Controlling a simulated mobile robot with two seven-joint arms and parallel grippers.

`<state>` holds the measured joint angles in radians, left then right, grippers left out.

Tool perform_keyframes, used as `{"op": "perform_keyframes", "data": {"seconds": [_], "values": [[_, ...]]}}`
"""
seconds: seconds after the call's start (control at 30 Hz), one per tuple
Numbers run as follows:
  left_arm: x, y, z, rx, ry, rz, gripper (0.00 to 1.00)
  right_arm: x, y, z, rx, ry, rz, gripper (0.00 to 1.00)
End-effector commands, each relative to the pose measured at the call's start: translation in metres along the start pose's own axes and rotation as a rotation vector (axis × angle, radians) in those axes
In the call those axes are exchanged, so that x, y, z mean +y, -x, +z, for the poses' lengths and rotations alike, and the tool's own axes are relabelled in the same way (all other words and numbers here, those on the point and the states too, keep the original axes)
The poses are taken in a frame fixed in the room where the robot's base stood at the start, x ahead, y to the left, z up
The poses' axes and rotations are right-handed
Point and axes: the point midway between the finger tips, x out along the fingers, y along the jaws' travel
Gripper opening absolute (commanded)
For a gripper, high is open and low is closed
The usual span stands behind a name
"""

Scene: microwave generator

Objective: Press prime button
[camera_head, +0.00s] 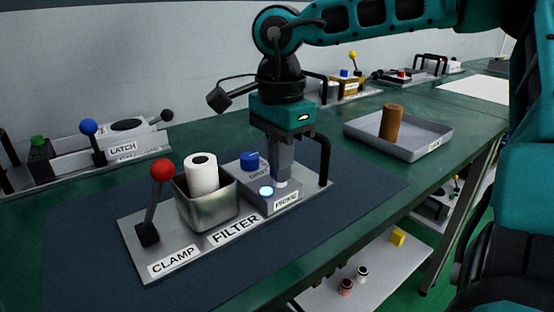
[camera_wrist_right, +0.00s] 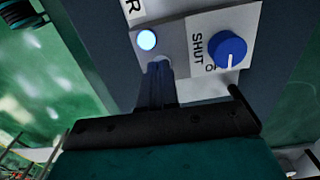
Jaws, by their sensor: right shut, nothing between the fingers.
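The PRIME label (camera_head: 285,200) is on the front of a raised grey block on the metal panel (camera_head: 190,245). A round, glowing pale-blue light (camera_head: 266,191) sits on top of this block; it also shows in the right wrist view (camera_wrist_right: 146,39). My right gripper (camera_head: 280,182) is shut and empty, pointing down at the block just right of the light. In the wrist view its fingertips (camera_wrist_right: 160,66) meet a small whitish round part, mostly hidden by them. I cannot tell whether that part is pressed in. My left gripper is not in view.
A blue knob (camera_head: 250,162) stands behind the light, near a black handle (camera_head: 324,158). The filter box (camera_head: 205,212) holds a white roll (camera_head: 201,173). The red-tipped clamp lever (camera_head: 160,180) stands at left. A tray (camera_head: 425,146) holds a brown cylinder (camera_head: 391,122).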

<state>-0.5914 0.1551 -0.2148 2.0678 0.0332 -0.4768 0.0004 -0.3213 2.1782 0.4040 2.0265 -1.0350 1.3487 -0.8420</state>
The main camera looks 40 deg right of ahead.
Motion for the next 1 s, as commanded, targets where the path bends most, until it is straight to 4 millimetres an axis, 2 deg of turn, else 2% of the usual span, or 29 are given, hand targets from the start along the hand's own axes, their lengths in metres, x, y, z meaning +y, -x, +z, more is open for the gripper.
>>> {"op": "perform_keyframes", "data": {"seconds": [0.03,0.13,0.4,0.5,0.7,1.0], "values": [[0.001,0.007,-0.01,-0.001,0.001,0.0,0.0,0.002,0.016,-0.001,0.0,-0.001,-0.005,0.0],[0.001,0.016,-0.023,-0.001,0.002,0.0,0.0,0.004,0.039,-0.003,0.001,-0.005,-0.015,0.0],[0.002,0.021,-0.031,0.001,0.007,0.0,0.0,0.002,0.099,-0.003,0.002,-0.006,-0.022,0.0],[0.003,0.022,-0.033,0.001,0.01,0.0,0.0,0.002,0.115,-0.003,0.003,-0.006,-0.021,0.0],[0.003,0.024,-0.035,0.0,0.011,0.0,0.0,0.002,0.13,-0.003,0.002,-0.005,-0.021,0.0],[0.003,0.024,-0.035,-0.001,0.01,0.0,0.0,0.003,0.132,-0.003,0.002,-0.005,-0.021,0.0]]}}
